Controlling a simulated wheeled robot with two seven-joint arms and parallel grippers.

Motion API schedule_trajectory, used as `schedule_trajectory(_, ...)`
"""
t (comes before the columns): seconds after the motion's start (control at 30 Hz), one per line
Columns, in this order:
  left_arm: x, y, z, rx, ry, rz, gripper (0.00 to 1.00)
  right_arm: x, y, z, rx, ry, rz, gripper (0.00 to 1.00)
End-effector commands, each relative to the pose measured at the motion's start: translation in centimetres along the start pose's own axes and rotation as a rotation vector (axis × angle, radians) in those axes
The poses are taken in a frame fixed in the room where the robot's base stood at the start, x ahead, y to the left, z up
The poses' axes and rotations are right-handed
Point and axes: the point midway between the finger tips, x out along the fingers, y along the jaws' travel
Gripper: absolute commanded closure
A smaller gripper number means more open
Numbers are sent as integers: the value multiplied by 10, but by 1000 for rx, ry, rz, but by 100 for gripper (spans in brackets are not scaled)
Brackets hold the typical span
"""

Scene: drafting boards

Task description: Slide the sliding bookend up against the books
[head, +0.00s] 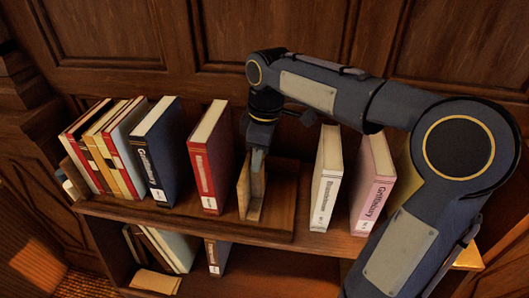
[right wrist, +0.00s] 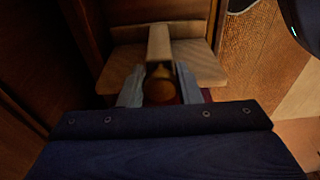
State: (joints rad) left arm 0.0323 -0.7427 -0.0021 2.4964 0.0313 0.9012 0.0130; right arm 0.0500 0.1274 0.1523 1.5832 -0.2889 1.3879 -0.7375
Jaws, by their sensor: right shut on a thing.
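The sliding bookend (head: 243,192) is a light wooden upright piece on the upper shelf, right of the red book (head: 208,165). A narrow gap shows between them. My right gripper (head: 258,160) reaches down from above and is shut on the bookend's upper part. In the right wrist view the bookend (right wrist: 160,42) stands between my gripper's two fingers (right wrist: 159,88). Left of the red book stand a dark blue book (head: 155,150) and several slimmer books (head: 105,150), some leaning. My left gripper is not in view.
A white book (head: 326,180) and a pink book (head: 373,185) stand right of the bookend, with bare shelf (head: 285,205) between. A lower shelf (head: 265,270) holds more books. Dark wood panelling (head: 100,35) rises behind. My right arm covers the right side.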

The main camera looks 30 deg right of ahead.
Motion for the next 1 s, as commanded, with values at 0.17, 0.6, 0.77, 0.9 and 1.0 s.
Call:
schedule_trajectory(0.17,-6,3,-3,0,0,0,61,0,0,-14,-2,2,0,92)
schedule_trajectory(0.6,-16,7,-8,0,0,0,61,4,0,-43,-1,1,1,92)
schedule_trajectory(0.77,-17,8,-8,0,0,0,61,5,0,-46,-1,2,2,92)
schedule_trajectory(0.9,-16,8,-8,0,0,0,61,5,0,-46,-1,2,2,92)
schedule_trajectory(1.0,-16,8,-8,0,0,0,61,5,0,-46,-1,2,2,92)
